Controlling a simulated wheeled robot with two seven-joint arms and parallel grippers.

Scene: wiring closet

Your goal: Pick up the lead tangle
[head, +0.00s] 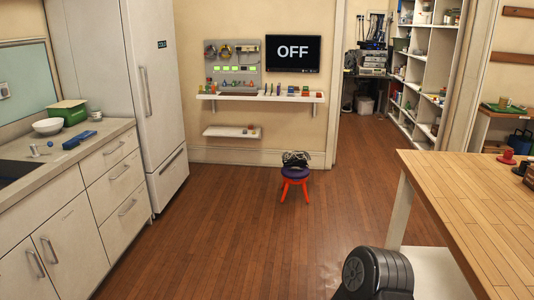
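A dark bundle with some pale loops, which looks like the lead tangle (296,157), sits on a small stool (295,173) with a purple seat and orange-red legs. The stool stands on the floor near the far wall, below and right of the wall shelves. The bundle is small in the head view, so single leads cannot be made out. Neither of my grippers shows; only a dark, rounded part that seems to be my own arm is at the bottom right.
A wooden-topped table (480,193) fills the right side. A counter with drawers (115,165) and a tall white cabinet (160,90) line the left. The wooden floor (230,235) between is clear.

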